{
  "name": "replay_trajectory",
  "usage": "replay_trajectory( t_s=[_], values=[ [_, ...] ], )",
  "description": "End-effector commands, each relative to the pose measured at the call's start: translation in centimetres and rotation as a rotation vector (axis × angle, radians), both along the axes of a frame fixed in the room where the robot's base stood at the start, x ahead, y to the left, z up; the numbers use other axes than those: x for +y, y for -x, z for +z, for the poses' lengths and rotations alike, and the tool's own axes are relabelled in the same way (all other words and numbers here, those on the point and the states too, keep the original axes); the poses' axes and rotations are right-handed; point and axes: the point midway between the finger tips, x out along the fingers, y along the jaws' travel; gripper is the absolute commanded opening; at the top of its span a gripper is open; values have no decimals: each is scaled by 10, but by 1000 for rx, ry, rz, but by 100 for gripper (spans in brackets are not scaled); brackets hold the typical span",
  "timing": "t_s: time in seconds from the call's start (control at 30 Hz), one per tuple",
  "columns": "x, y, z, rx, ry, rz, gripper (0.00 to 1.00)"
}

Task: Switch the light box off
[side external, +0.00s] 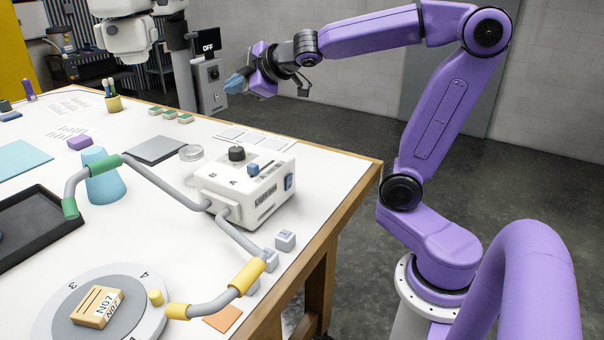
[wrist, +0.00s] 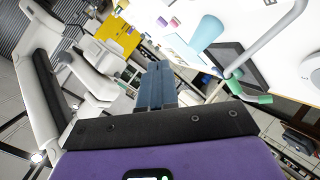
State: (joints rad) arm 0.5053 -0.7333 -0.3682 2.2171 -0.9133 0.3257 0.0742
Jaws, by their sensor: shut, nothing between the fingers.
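A white control box (side external: 240,193) with a black knob (side external: 236,153), a blue slider (side external: 253,169) and a blue rocker switch (side external: 288,182) stands near the table's right edge. Its label is too small to read. A grey box (side external: 211,88) with a dial stands at the back, with a black display (side external: 208,46) reading OFF above it. Which of these is the light box, I cannot tell for sure. My gripper (side external: 236,82) is shut and empty, beside the grey box in the picture; contact is unclear. Its blue fingers also show in the wrist view (wrist: 157,84).
Grey bent tubing (side external: 165,185) with coloured joints crosses the table (side external: 45,155) in front of the white box. A blue cone (side external: 104,180), a dark tray (side external: 30,240) and a round turntable (side external: 130,318) stand left of it.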

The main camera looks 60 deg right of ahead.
Motion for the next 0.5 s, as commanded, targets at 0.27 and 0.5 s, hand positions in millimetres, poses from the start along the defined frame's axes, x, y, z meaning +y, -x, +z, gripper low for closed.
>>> replay_trajectory(
  t_s=[0.27,0.5],
  values=[
    [-35,-26,20,-123,126,38,0],
    [-60,-34,26,-167,237,99,0]
  ],
)
